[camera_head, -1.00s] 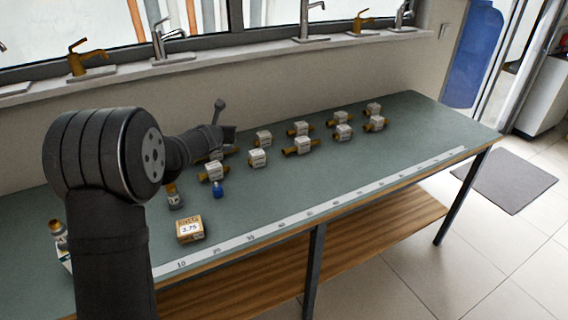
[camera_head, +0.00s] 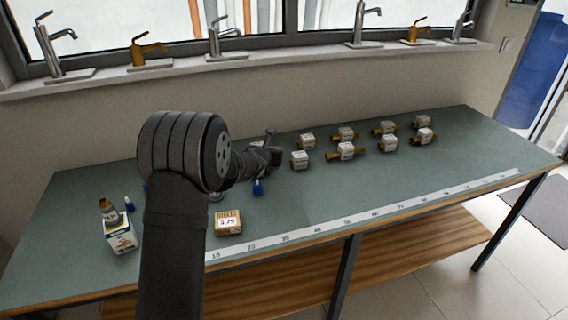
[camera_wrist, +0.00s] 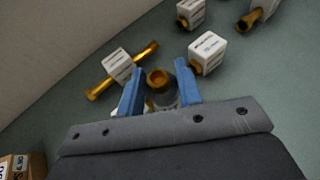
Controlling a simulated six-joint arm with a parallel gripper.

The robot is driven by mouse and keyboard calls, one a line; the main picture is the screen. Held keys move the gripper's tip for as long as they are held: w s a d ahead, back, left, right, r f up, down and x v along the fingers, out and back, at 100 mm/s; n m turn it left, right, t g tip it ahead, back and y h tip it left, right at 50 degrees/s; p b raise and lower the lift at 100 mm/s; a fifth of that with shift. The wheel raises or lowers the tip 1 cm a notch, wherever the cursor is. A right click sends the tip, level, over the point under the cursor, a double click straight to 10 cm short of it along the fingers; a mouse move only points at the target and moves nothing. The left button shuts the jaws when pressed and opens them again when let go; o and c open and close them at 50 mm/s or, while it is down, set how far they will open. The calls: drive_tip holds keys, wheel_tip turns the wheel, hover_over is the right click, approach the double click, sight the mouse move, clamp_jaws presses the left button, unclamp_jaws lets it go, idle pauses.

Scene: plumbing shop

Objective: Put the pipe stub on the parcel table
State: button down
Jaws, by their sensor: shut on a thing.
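In the wrist view my gripper (camera_wrist: 160,76) has its two blue fingers closed on a short grey cylinder with a brass-coloured round end, which looks like the pipe stub (camera_wrist: 161,88). In the head view my gripper (camera_head: 262,172) is over the green-topped table (camera_head: 310,210), left of the white cartons. The stub cannot be made out there. A small blue shape shows just below the gripper; I cannot tell whether it is a finger. This is the only table in clear view, and no mark shows whether it is the parcel table.
Several white cartons with brass fittings (camera_head: 346,150) stand in rows at the right. A cardboard box marked 3.75 (camera_head: 228,222) is near the front edge, by a white ruler strip (camera_head: 345,222). A white box (camera_head: 121,237) carries a brass-topped piece at the left. The right front is clear.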

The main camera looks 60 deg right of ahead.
drive_tip(key=shift+f, duration=2.25)
drive_tip(key=shift+f, duration=0.1)
drive_tip(key=c, duration=1.3)
unclamp_jaws()
drive_tip(key=shift+f, duration=0.1)
drive_tip(key=shift+a+r, duration=0.2)
drive_tip(key=v, duration=1.1)
drive_tip(key=shift+s+a+r, duration=0.15)
drive_tip(key=shift+a+r, duration=0.05)
drive_tip(key=shift+a, duration=0.1)
